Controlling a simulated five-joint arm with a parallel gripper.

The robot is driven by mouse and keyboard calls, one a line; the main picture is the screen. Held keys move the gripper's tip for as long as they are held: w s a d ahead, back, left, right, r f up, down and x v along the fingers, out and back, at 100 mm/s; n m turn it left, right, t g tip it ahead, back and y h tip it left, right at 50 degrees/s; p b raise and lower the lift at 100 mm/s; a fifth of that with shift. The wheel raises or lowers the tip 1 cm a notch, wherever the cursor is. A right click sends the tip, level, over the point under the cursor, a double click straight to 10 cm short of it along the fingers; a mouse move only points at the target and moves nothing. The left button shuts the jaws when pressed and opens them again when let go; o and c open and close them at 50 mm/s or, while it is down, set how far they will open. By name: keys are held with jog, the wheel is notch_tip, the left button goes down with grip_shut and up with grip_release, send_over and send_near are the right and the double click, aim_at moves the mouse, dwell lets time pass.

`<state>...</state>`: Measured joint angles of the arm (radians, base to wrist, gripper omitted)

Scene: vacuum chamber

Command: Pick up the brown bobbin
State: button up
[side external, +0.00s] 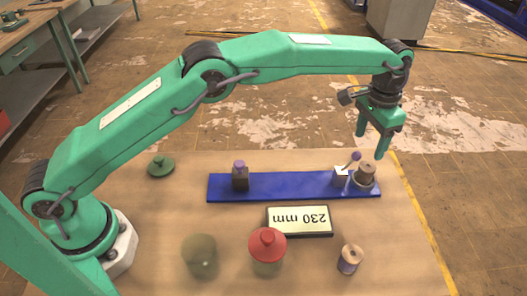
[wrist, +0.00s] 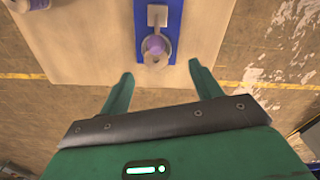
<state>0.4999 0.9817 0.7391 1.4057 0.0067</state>
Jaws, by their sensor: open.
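A brown bobbin (side external: 367,171) stands upright in a grey ring holder (side external: 374,185) at the right end of a blue bar (side external: 290,186). A pale block (side external: 340,178) with a purple-knobbed lever (side external: 355,157) is just left of it. In the wrist view the purple knob (wrist: 154,44) covers part of the holder (wrist: 167,56), and I cannot make out the bobbin clearly there. My gripper (side external: 371,146) is open and empty, pointing down above the bobbin and apart from it. In the wrist view its fingertips (wrist: 160,69) are spread, with the holder ahead of them.
A second bobbin with greyish-purple thread (side external: 349,260) stands at the front right. A 230 mm sign (side external: 299,221), a red-lidded jar (side external: 267,248), an olive jar (side external: 200,256) and a green lid (side external: 160,166) are on the table.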

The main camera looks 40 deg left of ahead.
aim_at(366, 167)
jog(key=shift+d+f, duration=0.6)
jog(key=shift+f, duration=0.25)
jog(key=shift+f, duration=0.1)
jog(key=shift+w+f, duration=0.1)
jog(key=shift+f, duration=3.7)
jog(key=shift+c, duration=0.4)
jog(key=c, duration=1)
